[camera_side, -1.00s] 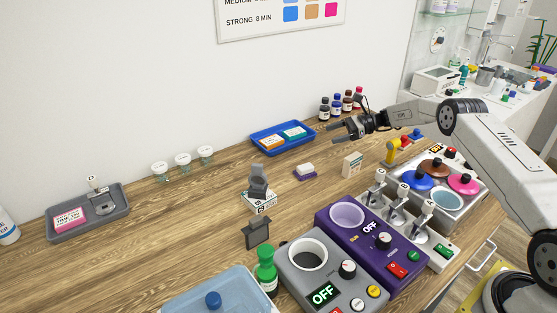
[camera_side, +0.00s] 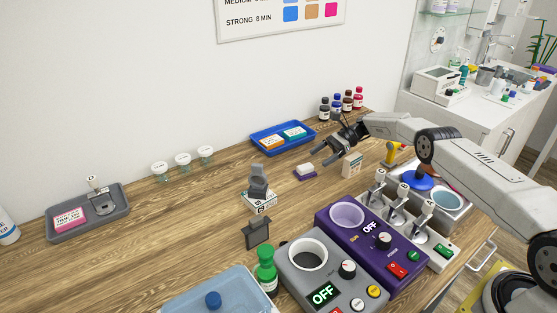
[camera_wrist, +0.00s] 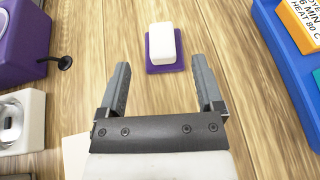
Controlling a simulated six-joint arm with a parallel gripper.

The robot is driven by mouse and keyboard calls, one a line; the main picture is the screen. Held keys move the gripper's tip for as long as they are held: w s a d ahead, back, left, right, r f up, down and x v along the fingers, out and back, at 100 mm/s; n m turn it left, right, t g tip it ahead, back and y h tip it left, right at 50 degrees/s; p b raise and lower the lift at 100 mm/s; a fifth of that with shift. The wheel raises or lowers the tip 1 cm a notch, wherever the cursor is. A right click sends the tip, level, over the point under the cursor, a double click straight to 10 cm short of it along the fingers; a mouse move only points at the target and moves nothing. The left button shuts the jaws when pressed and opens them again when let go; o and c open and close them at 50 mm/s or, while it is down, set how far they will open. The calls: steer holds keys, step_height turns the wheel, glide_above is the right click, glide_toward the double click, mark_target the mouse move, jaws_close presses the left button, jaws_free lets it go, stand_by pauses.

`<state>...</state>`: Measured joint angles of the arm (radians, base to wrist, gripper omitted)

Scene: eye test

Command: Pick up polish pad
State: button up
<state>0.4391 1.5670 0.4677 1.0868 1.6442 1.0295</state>
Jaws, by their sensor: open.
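The polish pad (camera_side: 306,169), as I take it, is a small white block on a flat purple base, lying on the wooden table. In the wrist view the pad (camera_wrist: 162,45) lies ahead of the fingertips, near the top middle. My gripper (camera_side: 318,156) is open and empty, above and a little to the right of the pad in the side view. In the wrist view my gripper's fingers (camera_wrist: 160,64) are spread wider than the pad, and the pad lies in line with the gap between them.
A blue tray (camera_side: 257,147) with boxes stands behind the pad. A small white box (camera_side: 352,163) stands to its right. The purple device (camera_side: 333,221) with a round opening is in front, right. A grey clamp-like piece on a box (camera_side: 258,186) stands left. Bare table surrounds the pad.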

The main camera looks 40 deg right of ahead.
mark_target(305, 166)
steer(key=shift+w+a+f, duration=0.1)
steer(key=shift+a+f, duration=0.15)
steer(key=shift+a, duration=0.4)
steer(key=shift+x, duration=2.6)
steer(key=shift+w+d+f, duration=0.1)
jaws_close()
